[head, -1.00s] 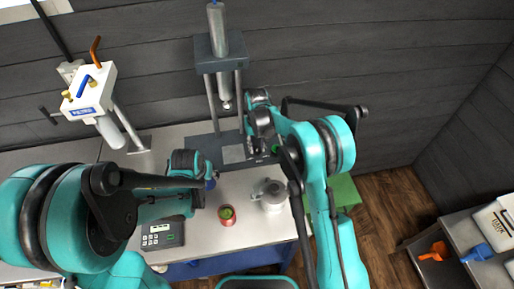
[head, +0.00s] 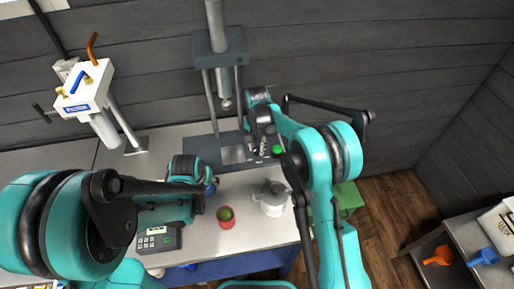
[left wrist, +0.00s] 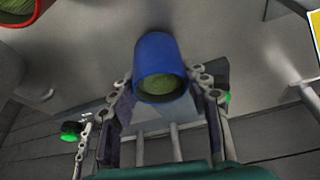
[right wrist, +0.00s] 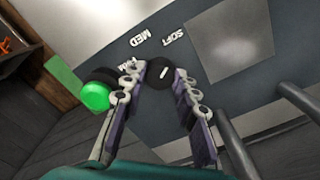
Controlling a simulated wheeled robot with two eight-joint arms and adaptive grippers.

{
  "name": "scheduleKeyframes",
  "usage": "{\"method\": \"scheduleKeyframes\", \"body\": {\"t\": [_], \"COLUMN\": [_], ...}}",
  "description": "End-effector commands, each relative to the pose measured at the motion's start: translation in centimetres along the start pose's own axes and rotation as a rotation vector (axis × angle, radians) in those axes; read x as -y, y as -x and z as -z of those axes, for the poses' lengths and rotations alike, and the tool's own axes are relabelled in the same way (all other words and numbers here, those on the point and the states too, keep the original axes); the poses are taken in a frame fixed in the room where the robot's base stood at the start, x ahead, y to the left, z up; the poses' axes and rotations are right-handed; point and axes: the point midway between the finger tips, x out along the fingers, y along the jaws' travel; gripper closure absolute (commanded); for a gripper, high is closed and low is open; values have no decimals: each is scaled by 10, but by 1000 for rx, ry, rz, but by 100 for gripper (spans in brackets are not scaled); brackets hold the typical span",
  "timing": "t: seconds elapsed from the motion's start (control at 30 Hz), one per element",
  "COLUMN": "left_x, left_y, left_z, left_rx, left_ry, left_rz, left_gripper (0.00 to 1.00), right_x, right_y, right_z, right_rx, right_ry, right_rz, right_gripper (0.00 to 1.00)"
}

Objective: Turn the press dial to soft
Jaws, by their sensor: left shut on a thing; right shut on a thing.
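The press (head: 218,45) stands at the back of the bench, with a dark base plate (head: 203,149) and a pale square pad. In the right wrist view, the black press dial (right wrist: 160,73) has a short white mark slanting to the upper right. The labels MED (right wrist: 146,40) and SOFT (right wrist: 173,37) lie just beyond it; a third label is partly hidden by a finger. My right gripper (right wrist: 162,84) is shut on the dial; in the head view the right gripper (head: 261,149) hides it. My left gripper (head: 207,192) is shut on a blue cup (left wrist: 161,68) with green contents.
A green button (right wrist: 95,96) sits close beside my right fingers. A red cup (head: 226,218), a grey lidded pot (head: 271,199) and a keypad box (head: 159,238) stand on the bench. A white tapped device (head: 84,90) is at the left, and a green box (head: 348,198) at the right.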

Motion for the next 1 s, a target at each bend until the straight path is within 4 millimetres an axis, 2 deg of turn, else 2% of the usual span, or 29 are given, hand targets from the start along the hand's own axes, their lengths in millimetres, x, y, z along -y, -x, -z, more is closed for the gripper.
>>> {"method": "scheduleKeyframes", "body": {"t": [0.63,0.67,0.73,1.0], "left_x": [0,0,0,0], "left_y": [-2,-2,-2,-2], "left_z": [-1,-1,0,0], "left_rx": [0,0,0,0], "left_ry": [0,0,0,0], "left_rz": [0,0,0,0], "left_gripper": [87,87,87,87], "right_x": [0,0,0,0], "right_y": [0,0,0,0], "right_z": [0,0,0,0], "right_rx": [0,0,0,0], "right_ry": [-55,-55,-55,-55], "right_rz": [0,0,0,0], "right_gripper": [100,68,50,50]}}
